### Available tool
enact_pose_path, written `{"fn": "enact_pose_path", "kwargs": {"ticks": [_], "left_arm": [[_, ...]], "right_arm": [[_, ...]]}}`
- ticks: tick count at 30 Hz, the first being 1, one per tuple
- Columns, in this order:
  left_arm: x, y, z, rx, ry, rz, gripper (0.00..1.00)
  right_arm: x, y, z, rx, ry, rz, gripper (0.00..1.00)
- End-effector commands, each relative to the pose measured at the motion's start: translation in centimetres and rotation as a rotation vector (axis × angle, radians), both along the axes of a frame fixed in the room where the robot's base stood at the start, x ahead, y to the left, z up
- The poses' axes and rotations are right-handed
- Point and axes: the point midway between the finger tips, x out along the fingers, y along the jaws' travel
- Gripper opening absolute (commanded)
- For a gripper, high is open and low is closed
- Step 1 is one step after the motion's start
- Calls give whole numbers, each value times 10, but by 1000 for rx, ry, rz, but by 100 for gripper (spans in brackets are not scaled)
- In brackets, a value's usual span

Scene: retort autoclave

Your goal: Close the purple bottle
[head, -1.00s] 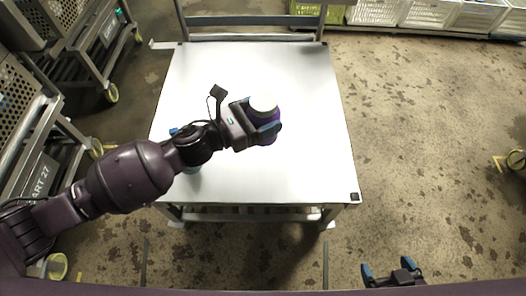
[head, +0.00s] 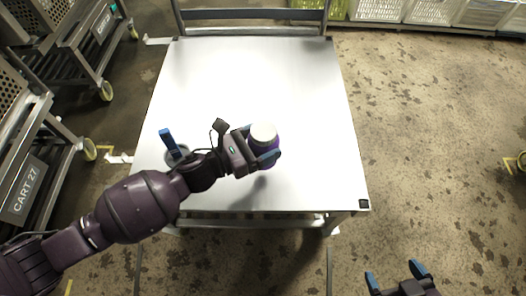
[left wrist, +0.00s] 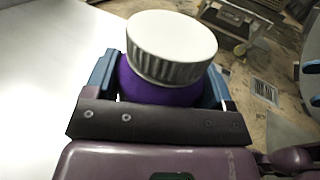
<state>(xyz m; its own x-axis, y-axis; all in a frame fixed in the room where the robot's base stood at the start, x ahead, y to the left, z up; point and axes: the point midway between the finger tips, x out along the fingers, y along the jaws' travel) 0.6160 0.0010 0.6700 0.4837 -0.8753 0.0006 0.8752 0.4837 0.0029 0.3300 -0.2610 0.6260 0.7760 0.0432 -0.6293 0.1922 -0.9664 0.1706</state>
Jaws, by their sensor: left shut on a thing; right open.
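The purple bottle (head: 270,158) is upright between the fingers of my left gripper (head: 265,150), over the table. My left gripper is shut on its body. A white ribbed lid (head: 263,133) sits on top of the bottle. In the left wrist view the lid (left wrist: 172,48) covers the top, with the purple body (left wrist: 160,92) below it between the blue fingers. I cannot tell how tight the lid is, or whether the bottle touches the table. My right gripper (head: 397,281) is open and empty, low at the bottom right, off the table.
The metal table (head: 220,75) is mostly bare. Metal carts (head: 35,180) stand at the left. White crates (head: 430,10) line the back right.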

Motion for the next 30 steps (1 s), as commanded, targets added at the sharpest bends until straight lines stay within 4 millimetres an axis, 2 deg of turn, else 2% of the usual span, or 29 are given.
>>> {"fn": "enact_pose_path", "kwargs": {"ticks": [3,9,27,28,30], "left_arm": [[-2,-1,-24,-2,12,0,10],[-2,-1,-52,-3,11,-1,10],[0,0,-59,-2,2,0,10],[-1,0,-59,0,2,0,81],[0,0,-59,0,2,0,92]], "right_arm": [[-7,0,-10,-7,22,6,89],[-2,3,-7,-17,-3,24,89],[2,4,-6,-12,-28,21,89],[3,4,-5,-12,-31,21,89],[3,4,-4,-11,-34,20,89]]}}
